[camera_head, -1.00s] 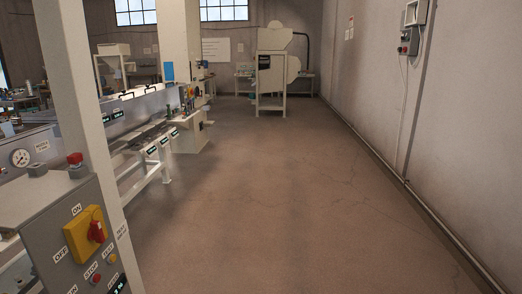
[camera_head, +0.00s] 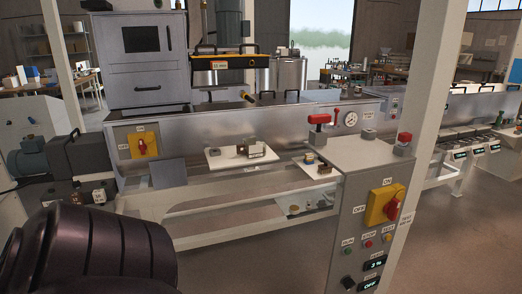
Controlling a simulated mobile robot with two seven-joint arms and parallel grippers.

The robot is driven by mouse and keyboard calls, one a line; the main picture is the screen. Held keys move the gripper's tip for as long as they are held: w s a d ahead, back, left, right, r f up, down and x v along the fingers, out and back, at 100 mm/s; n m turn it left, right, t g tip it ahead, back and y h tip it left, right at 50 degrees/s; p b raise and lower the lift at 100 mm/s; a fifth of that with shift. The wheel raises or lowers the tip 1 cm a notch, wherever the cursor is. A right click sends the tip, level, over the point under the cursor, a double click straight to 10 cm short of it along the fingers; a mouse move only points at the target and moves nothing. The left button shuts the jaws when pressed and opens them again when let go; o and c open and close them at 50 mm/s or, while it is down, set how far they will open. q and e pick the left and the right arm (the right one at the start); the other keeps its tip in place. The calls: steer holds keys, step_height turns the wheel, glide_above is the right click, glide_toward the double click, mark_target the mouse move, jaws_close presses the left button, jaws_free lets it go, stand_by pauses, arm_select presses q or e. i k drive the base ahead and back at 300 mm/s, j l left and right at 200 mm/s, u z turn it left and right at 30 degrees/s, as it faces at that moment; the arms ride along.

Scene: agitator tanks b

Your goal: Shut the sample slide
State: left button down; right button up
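I cannot pick out the sample slide for certain. A long metal machine (camera_head: 240,126) runs across the middle of the camera_head view, with a grey cabinet (camera_head: 150,85) at its back left. A bar with a black and yellow front (camera_head: 225,62) crosses beside the cabinet. Two pale plates (camera_head: 222,160) with small metal parts sit along the machine's front. Neither of my grippers is in view. A dark rounded part of my own arm fills the lower left and hides what lies behind it.
A control post (camera_head: 372,205) with a yellow and red rotary switch (camera_head: 384,204) stands at front right, close by a pale column (camera_head: 425,110). Open floor (camera_head: 465,240) shows at the lower right.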

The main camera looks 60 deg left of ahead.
mark_target(210, 96)
steer(key=u, duration=1.6)
steer(key=i+j+z, duration=0.1)
steer(key=i+j, duration=0.15)
steer(key=j, duration=0.15)
steer(key=i+j, duration=0.25)
steer(key=j, duration=0.15)
steer(key=i+j+z, duration=0.15)
steer(key=j, duration=0.25)
steer(key=i+l, duration=0.05)
steer(key=i, duration=0.05)
